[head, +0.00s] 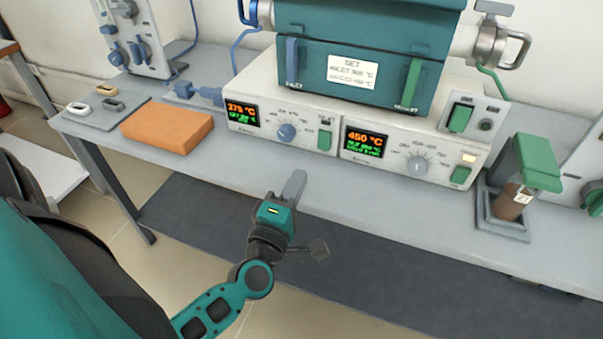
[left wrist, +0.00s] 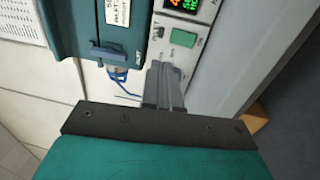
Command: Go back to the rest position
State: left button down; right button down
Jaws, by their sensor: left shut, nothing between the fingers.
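My left gripper (head: 293,186) is in front of the bench edge in the head view, its fingers together and empty, pointing toward the furnace control panel. In the left wrist view the shut fingers (left wrist: 165,84) show just below a green switch (left wrist: 184,39) on the panel, with nothing between them. The teal furnace (head: 350,60) stands on its white control base (head: 335,150), with two lit displays, one reading 450 °C. My right gripper is not in either view.
The grey bench (head: 400,205) runs across the view. An orange block (head: 167,128) lies at the left, beside a grey tray (head: 82,122) with small pieces. A green-lidded jar of brown material (head: 511,201) stands at the right. The floor in front of the bench is free.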

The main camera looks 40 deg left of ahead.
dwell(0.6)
